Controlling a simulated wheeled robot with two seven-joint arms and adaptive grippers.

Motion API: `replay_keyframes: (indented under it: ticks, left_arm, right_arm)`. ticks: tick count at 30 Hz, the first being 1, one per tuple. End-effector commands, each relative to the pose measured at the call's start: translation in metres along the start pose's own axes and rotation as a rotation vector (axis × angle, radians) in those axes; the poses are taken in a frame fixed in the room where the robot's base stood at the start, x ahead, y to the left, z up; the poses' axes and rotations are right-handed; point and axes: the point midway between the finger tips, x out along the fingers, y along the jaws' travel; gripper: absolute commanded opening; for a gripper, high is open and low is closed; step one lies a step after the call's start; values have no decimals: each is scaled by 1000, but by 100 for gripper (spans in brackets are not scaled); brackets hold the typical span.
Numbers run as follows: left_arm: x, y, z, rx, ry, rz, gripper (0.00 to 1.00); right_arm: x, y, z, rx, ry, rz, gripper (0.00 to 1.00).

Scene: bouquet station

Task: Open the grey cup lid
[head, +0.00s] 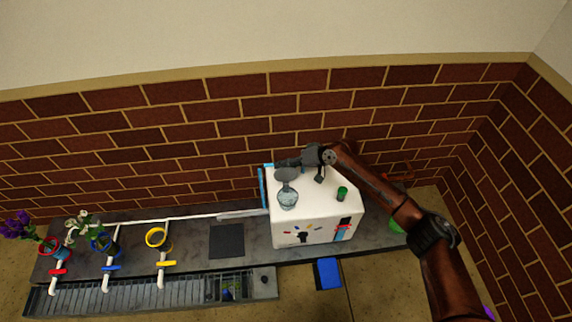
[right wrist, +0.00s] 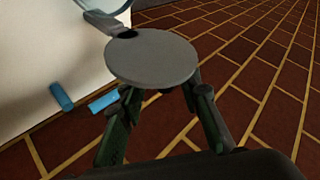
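The glass cup (head: 288,201) stands on top of the white box, near its left side. Its round grey lid (head: 286,175) stands up off the rim at the cup's back. The lid also shows in the right wrist view (right wrist: 152,58) as a flat disc, joined by a grey hinge piece to the glass at top left. My right gripper (head: 283,163) is at the lid's far side. In the right wrist view its two fingers (right wrist: 163,98) are apart, with their tips partly hidden by the lid. I cannot tell whether they touch it. My left gripper is out of view.
The white box (head: 290,238) also bears a small green cup (head: 342,193) at right. A brick wall (head: 200,130) is close behind. Left along the dark counter are a black mat (head: 227,240) and a yellow ring holder (head: 156,238). A blue box (head: 327,273) is in front.

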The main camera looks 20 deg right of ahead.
Motion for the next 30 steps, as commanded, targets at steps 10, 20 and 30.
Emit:
replay_keyframes:
  ticks: [10, 20, 30]
  left_arm:
    - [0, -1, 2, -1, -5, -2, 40]
    - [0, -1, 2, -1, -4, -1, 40]
    - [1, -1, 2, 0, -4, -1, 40]
  right_arm:
    - [-21, 0, -1, -1, 2, -1, 31]
    - [-89, 1, 0, -1, 1, 2, 31]
    - [-120, 1, 0, 1, 0, 1, 31]
